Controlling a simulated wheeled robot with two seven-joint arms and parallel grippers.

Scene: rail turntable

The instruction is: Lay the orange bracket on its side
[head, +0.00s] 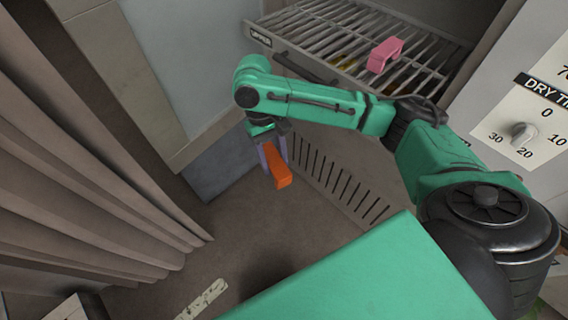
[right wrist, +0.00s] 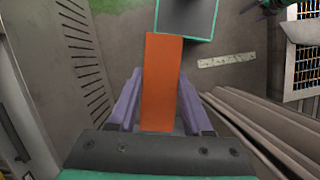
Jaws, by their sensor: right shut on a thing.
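The orange bracket (head: 277,168) hangs below my right gripper (head: 273,154) in the head view, clear of the floor and in front of the slotted panel. In the right wrist view the bracket (right wrist: 162,82) shows as a long orange block between the two purple fingers of the right gripper (right wrist: 160,105). The fingers are shut on it.
A pulled-out wire rack marked UPPER (head: 262,37) holds a pink bracket (head: 385,54). A slotted panel (head: 335,185) stands below it. A curtain (head: 80,150) hangs at left. A dial panel (head: 530,120) is at right. The floor (head: 225,250) is open, with a pale strip (head: 202,299).

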